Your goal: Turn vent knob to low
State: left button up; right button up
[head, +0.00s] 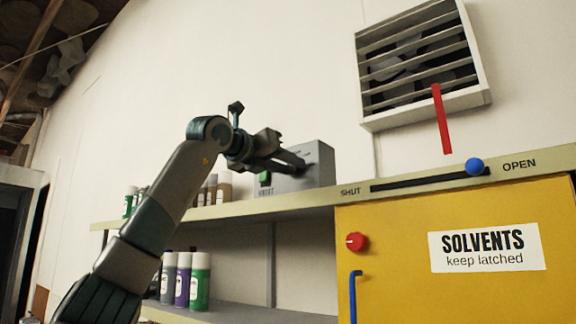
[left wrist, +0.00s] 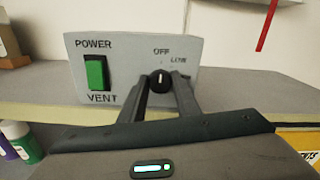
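The vent control box (head: 318,165) is a grey box on the shelf. In the left wrist view the box (left wrist: 128,48) has a green power switch (left wrist: 95,73) on the left and a black round knob (left wrist: 160,80) on the right, with OFF and LOW printed above it. The knob's white mark points up, towards OFF. My left gripper (head: 298,165) is at the box's front. In the left wrist view its fingers (left wrist: 164,82) stand either side of the knob, parted; a firm touch cannot be made out. My right gripper is not in view.
A yellow solvents cabinet (head: 400,289) with a red knob (head: 357,242) and blue handle (head: 354,297) stands to the right. A slider with a blue ball (head: 474,167) sits above it, under a wall vent (head: 420,62). Several bottles (head: 200,283) stand on the lower shelf.

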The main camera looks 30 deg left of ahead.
pick_arm(q)
jog(key=shift+m, duration=0.3)
jog(key=m+p, duration=0.3)
jog(key=m, duration=0.5)
jog(key=shift+d, duration=0.1)
jog(key=shift+p, duration=0.3)
dwell(0.5)
jog(key=o, duration=1)
jog(key=shift+o, duration=0.2)
jog(key=shift+s, duration=0.1)
